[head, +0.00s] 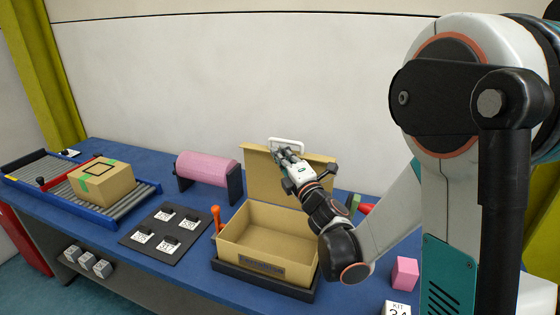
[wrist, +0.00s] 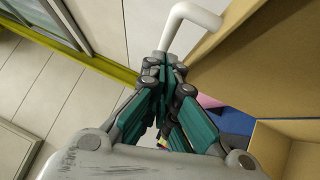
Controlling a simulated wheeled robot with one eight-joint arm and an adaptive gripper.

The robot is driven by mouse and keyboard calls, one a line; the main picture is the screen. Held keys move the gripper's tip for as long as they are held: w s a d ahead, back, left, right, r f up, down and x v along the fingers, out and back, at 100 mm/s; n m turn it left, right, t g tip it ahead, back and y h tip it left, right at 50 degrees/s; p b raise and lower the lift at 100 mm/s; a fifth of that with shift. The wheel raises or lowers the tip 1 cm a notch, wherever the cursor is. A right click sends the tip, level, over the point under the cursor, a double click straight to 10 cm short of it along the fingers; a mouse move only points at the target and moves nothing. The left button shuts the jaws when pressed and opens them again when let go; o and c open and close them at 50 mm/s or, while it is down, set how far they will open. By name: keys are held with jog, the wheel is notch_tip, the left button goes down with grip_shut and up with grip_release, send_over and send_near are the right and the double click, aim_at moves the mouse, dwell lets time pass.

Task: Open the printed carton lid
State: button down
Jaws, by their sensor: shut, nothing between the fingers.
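The printed carton (head: 240,240) stands open on a dark tray, with its inside bare and a printed label on its front. Its lid (head: 260,178) stands up at the back, roughly vertical, and carries a white handle (head: 287,141) at its top edge. In the wrist view the lid (wrist: 245,60) is on the right and the white handle (wrist: 200,15) is at the top. My gripper (head: 280,151) is at the lid's top edge by the handle. In the wrist view my gripper (wrist: 164,62) is shut, its tips close to the handle's end; contact is unclear.
A taped box (head: 102,185) sits on a roller conveyor at left. A pink roll (head: 206,168), a dark board with labelled cards (head: 164,235) and an orange-handled tool (head: 216,216) lie left of the carton. A pink block (head: 404,272) is at right.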

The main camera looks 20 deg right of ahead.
jog(key=shift+d, duration=0.1)
jog(key=w+d+r, duration=0.1)
jog(key=w+d, duration=0.3)
jog(key=w, duration=0.2)
jog(key=shift+w+d+b, duration=0.35)
jog(key=shift+d, duration=0.05)
jog(key=shift+a, duration=0.1)
